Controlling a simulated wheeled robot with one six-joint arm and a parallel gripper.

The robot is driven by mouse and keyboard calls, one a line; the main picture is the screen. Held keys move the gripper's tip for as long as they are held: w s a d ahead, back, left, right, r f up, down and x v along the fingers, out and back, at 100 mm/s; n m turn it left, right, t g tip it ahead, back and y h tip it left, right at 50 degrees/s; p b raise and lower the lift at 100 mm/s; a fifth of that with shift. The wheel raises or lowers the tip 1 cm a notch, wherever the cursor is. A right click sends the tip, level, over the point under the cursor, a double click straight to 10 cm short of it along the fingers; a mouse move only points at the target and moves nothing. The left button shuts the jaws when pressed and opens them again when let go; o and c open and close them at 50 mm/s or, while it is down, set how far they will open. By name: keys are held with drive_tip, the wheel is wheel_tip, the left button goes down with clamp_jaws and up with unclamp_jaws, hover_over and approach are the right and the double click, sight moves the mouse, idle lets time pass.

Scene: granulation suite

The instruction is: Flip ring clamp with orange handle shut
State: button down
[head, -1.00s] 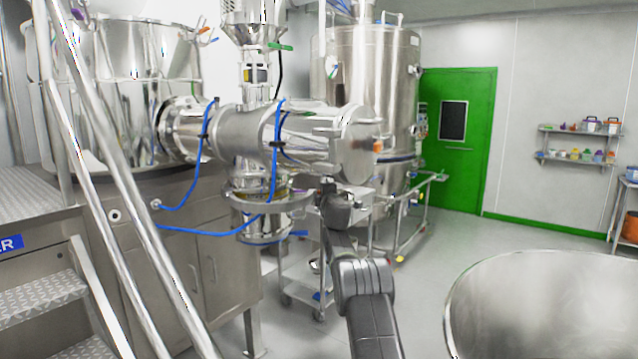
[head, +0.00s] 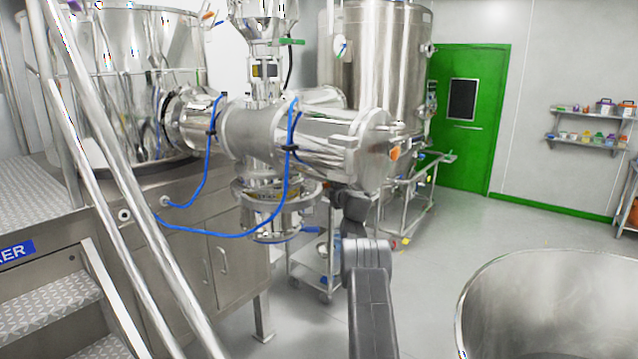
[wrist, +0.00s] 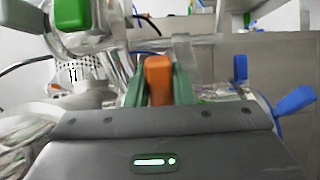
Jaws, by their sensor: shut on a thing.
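In the wrist view the orange handle (wrist: 158,78) stands upright between the two green fingers of my gripper (wrist: 159,88), which are shut on it. The ring clamp's band is not clearly made out there. In the head view my gripper is hidden; my arm reaches up to the underside of the horizontal steel cylinder (head: 325,135). A small orange patch (head: 394,153) shows at that cylinder's near end; I cannot tell whether it is the same handle.
A green handle (wrist: 72,14) and blue handles (wrist: 293,103) are close by in the wrist view. Blue hoses (head: 230,233) hang around the cylinder. A steel cart (head: 312,265) stands below. A large steel bowl (head: 555,300) is at right, with stairs and railings at left.

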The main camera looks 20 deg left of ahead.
drive_tip(key=shift+f, duration=0.15)
drive_tip(key=c, duration=1.2)
unclamp_jaws()
drive_tip(key=shift+c, duration=0.2)
drive_tip(key=shift+s+d, duration=0.1)
drive_tip(key=b+v, duration=0.8)
drive_tip(key=v, duration=0.5)
drive_tip(key=shift+s+d, duration=0.2)
drive_tip(key=shift+s, duration=0.05)
